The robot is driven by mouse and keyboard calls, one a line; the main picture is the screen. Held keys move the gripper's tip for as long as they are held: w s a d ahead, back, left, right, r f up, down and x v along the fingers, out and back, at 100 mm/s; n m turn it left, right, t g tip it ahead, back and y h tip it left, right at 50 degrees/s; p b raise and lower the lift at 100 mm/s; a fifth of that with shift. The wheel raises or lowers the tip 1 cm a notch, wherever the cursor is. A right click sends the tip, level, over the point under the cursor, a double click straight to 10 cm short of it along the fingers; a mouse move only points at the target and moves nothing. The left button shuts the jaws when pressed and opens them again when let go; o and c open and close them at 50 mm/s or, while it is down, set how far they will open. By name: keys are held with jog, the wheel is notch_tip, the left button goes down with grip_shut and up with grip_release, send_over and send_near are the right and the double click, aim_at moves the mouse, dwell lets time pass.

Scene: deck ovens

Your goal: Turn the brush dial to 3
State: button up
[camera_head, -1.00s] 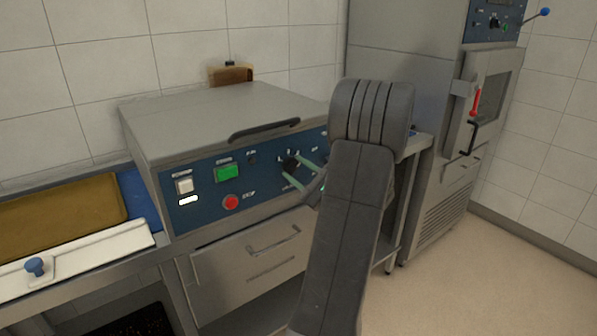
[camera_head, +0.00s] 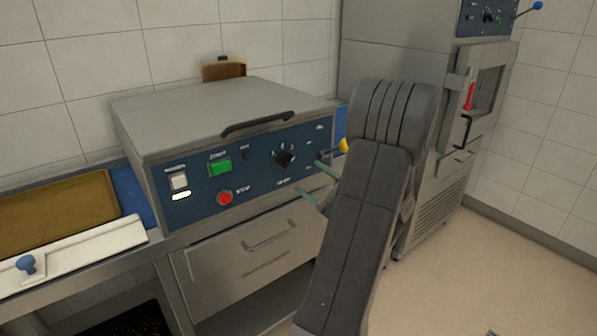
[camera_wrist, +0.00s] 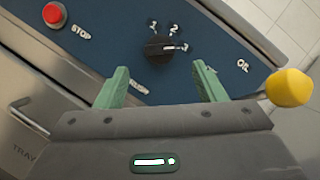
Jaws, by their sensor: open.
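The brush dial is a black knob (camera_head: 285,159) on the blue control panel (camera_head: 262,178). It also shows in the wrist view (camera_wrist: 158,49), where its white pointer line points to the picture's right. My gripper (camera_head: 316,182) has two green fingers, parted and empty. In the wrist view the open gripper (camera_wrist: 160,84) sits below the dial, the fingertips to either side of its line and apart from it. In the head view the fingers are right of and below the dial.
A yellow ball-ended lever (camera_head: 344,146) sticks out at the panel's right, close to my right finger in the wrist view. A red stop button (camera_head: 225,198), a green start button (camera_head: 220,167) and a white switch (camera_head: 178,181) are left of the dial. A drawer handle (camera_head: 270,237) juts below.

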aim_at(290, 164)
jog(key=v, duration=0.6)
jog(key=x, duration=1.3)
jog(key=shift+w+a+r+p, duration=0.1)
jog(key=shift+w+a+p, duration=0.05)
jog(key=shift+p, duration=0.2)
